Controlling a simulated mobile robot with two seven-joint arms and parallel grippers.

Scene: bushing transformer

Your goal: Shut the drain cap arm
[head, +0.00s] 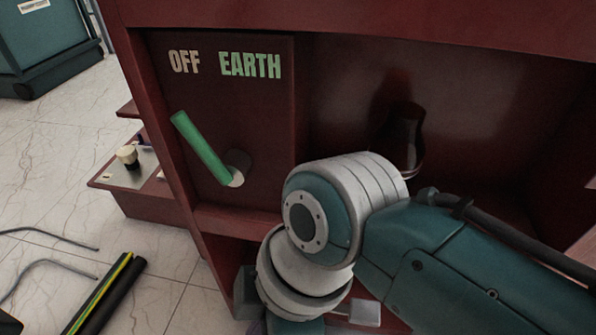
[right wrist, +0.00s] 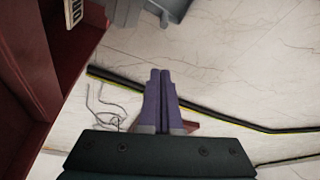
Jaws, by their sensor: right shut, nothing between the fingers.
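I cannot make out a drain cap arm for certain in either view. My right gripper (right wrist: 160,73) shows in the right wrist view with its two purple fingers pressed together and nothing between them. It points out over the pale floor, with a dark red cabinet wall at the left. In the head view my right arm covers the lower right of the red cabinet (head: 400,20), and the gripper's fingers are hidden. My left gripper is not in view.
A green lever (head: 201,148) on the cabinet panel tilts up and left under the words OFF and EARTH. A dark rounded fitting (head: 408,135) stands in the shadowed recess. A black and yellow-striped bar (head: 108,293) and grey cables (head: 50,263) lie on the floor.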

